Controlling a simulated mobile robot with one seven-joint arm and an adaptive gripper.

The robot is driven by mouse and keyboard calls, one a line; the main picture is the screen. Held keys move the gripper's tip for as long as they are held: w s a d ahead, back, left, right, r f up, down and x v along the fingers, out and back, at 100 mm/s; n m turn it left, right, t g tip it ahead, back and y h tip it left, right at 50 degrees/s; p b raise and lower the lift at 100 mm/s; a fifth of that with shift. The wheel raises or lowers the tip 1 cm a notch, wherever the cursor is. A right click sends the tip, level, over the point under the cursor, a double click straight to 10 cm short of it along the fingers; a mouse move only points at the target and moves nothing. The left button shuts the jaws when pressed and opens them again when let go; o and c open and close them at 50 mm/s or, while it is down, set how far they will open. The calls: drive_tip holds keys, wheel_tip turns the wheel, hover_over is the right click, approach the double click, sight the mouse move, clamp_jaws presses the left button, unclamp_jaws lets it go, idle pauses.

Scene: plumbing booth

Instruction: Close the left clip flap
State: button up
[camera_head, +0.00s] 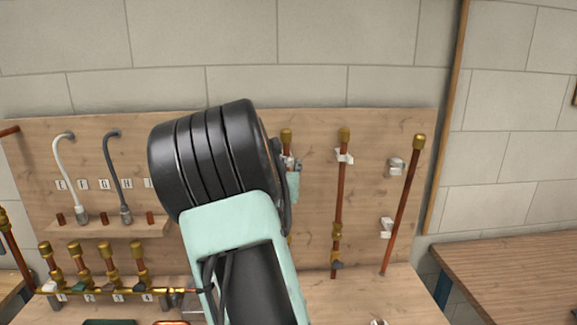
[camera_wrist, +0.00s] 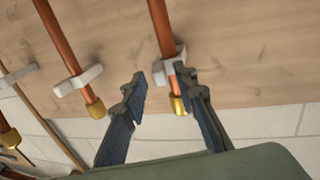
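In the wrist view my gripper (camera_wrist: 162,80) is open, with one dark finger on each side of the white left clip (camera_wrist: 161,73) on a copper pipe (camera_wrist: 162,28). The right fingertip overlaps the clip's right side in the picture; I cannot tell if it touches. The left fingertip is close to the clip's left edge, with a small gap. The clip's flap is partly hidden by the finger, so its angle is unclear. In the head view my arm covers most of this pipe, and only its brass top (camera_head: 287,135) shows clearly.
A middle pipe (camera_head: 340,195) sits in a white clip (camera_head: 344,156). A right pipe (camera_head: 402,205) leans beside two clips (camera_head: 396,166) (camera_head: 387,228). Hoses (camera_head: 66,180) and brass valves (camera_head: 107,258) are at left. The bench (camera_head: 355,300) is below.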

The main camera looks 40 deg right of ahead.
clamp_jaws()
drive_tip(key=shift+d+f+b, duration=0.1)
drive_tip(key=shift+f+b, duration=0.1)
drive_tip(key=shift+b, duration=0.75)
drive_tip(key=n+t+y+b, duration=0.1)
drive_tip(key=b, duration=0.2)
drive_tip(key=shift+d, duration=0.15)
drive_tip(key=shift+y+b, duration=0.3)
drive_tip(key=shift+b, duration=0.45)
drive_tip(key=b, duration=0.2)
drive_tip(key=n+t+y+b, duration=0.1)
drive_tip(key=b, duration=0.1)
drive_tip(key=shift+d+r+n+y, duration=0.1)
drive_tip(key=shift+d+n+y, duration=0.2)
drive_tip(key=shift+t, duration=0.3)
drive_tip(key=shift+r+n+y+b, duration=0.15)
drive_tip(key=shift+n+y+b, duration=0.2)
drive_tip(key=shift+b, duration=0.2)
